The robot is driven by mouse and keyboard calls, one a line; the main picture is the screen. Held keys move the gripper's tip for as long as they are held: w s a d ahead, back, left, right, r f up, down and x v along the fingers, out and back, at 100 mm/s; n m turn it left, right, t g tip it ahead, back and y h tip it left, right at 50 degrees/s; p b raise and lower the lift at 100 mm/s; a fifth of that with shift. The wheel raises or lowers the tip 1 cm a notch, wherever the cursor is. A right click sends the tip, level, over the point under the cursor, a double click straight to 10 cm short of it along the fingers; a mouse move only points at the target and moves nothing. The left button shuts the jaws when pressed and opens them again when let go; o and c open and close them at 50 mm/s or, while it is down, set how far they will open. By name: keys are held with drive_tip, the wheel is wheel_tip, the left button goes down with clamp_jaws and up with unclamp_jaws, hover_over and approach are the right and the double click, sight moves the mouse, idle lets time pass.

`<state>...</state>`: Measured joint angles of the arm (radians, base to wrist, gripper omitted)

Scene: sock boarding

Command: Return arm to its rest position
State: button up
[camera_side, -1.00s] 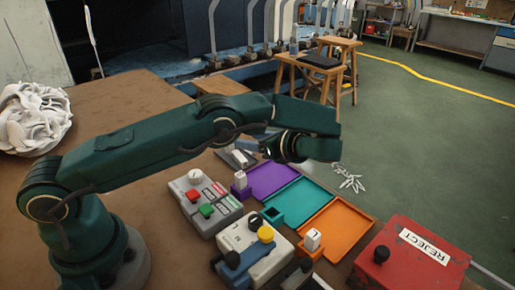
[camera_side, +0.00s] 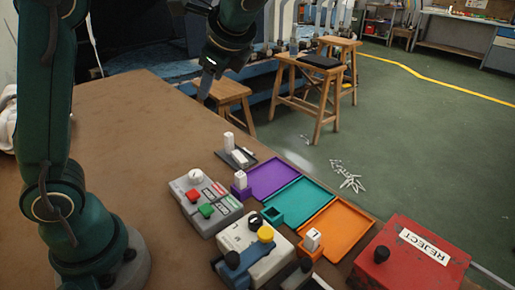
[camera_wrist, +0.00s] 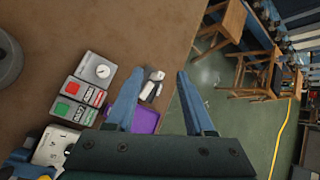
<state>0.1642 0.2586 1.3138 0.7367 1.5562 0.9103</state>
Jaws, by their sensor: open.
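My gripper (camera_side: 204,88) is raised high above the far part of the brown table in the side view, its fingers pointing down. In the wrist view its two blue fingers (camera_wrist: 155,88) are spread apart with nothing between them. My green arm stands folded upward at the left of the side view, its upper part cut off by the top edge. The gripper is well clear of everything on the table.
A grey control box (camera_side: 205,203) with red and green buttons stands on the table (camera_side: 120,150). Purple (camera_side: 272,179), teal (camera_side: 300,203) and orange (camera_side: 338,228) trays lie beside it. A red REJECT box (camera_side: 412,255) is at front right. Wooden stools (camera_side: 315,95) stand behind. White socks (camera_side: 7,120) pile at far left.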

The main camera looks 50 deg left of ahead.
drive_tip(key=s+d+f+n+t+h, duration=0.2)
drive_tip(key=s+d+f+n+h, duration=0.1)
drive_tip(key=s+d+n+h, duration=0.1)
drive_tip(key=s+d+f+n+t+h, duration=0.2)
drive_tip(key=s+d+f+n+h, duration=0.2)
drive_tip(key=s+d+n, duration=0.2)
drive_tip(key=s+n, duration=0.2)
drive_tip(key=s, duration=0.1)
drive_tip(key=shift+s+d, duration=0.2)
drive_tip(key=shift+d, duration=0.2)
drive_tip(key=shift+c, duration=1.1)
